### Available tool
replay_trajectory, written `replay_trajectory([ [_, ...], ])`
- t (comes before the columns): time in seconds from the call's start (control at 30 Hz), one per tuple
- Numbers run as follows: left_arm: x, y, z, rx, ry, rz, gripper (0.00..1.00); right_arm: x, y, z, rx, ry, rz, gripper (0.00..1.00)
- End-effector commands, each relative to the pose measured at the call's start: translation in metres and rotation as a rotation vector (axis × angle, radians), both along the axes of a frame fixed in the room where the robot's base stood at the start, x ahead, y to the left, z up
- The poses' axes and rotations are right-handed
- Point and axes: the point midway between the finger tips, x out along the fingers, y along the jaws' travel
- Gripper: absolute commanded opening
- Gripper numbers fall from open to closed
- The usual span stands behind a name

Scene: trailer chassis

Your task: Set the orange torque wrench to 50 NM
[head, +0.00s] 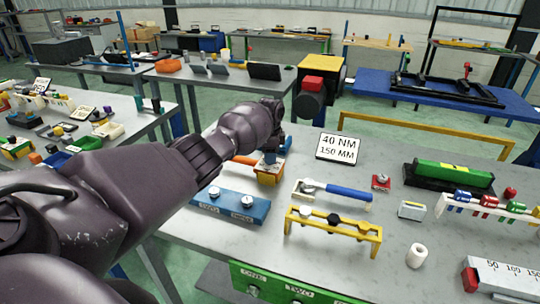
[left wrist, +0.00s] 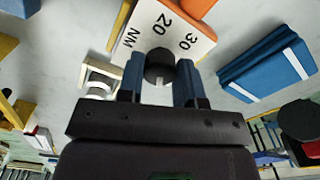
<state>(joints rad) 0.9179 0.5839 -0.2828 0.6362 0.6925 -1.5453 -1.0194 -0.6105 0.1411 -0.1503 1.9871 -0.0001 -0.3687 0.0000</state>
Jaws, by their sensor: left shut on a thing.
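The orange torque wrench (head: 245,160) lies on the grey table in the head view, partly hidden by my left arm. A black round knob (left wrist: 160,64) with a light pointer mark sits on the dial. My left gripper (left wrist: 160,84) has its blue fingers on both sides of the knob, shut on it. The pointer mark faces my gripper's palm; which value it indicates I cannot tell. My left gripper also shows in the head view (head: 271,157). My right gripper is not in view.
A sign (head: 338,147) reads 40 NM and 150 MM. A blue block (head: 230,205), a blue-handled wrench (head: 345,194) and a yellow rack (head: 333,228) stand close by. A green-topped block (head: 452,174) lies to the right.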

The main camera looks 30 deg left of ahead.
Motion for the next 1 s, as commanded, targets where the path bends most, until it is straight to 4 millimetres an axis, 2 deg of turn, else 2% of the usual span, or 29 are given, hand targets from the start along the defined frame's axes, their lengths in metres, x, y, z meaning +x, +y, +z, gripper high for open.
replay_trajectory([
  [0.27, 0.001, -0.001, 0.001, -0.001, -0.002, 0.000, 0.09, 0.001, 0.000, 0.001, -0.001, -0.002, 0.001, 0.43],
  [0.3, 0.001, -0.001, 0.001, -0.001, -0.002, 0.000, 0.37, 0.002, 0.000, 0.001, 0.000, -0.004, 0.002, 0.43],
  [0.43, 0.001, -0.001, 0.001, -0.001, -0.002, 0.000, 0.57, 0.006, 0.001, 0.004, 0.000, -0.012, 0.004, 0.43],
  [0.77, 0.000, 0.000, 0.002, 0.000, -0.001, 0.001, 0.59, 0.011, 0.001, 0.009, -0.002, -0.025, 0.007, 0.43],
  [0.87, 0.001, 0.000, 0.010, 0.000, -0.004, 0.000, 0.59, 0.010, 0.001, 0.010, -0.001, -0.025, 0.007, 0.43],
  [1.0, 0.001, 0.000, 0.032, 0.001, -0.004, 0.001, 0.59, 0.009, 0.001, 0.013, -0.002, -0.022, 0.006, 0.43],
])
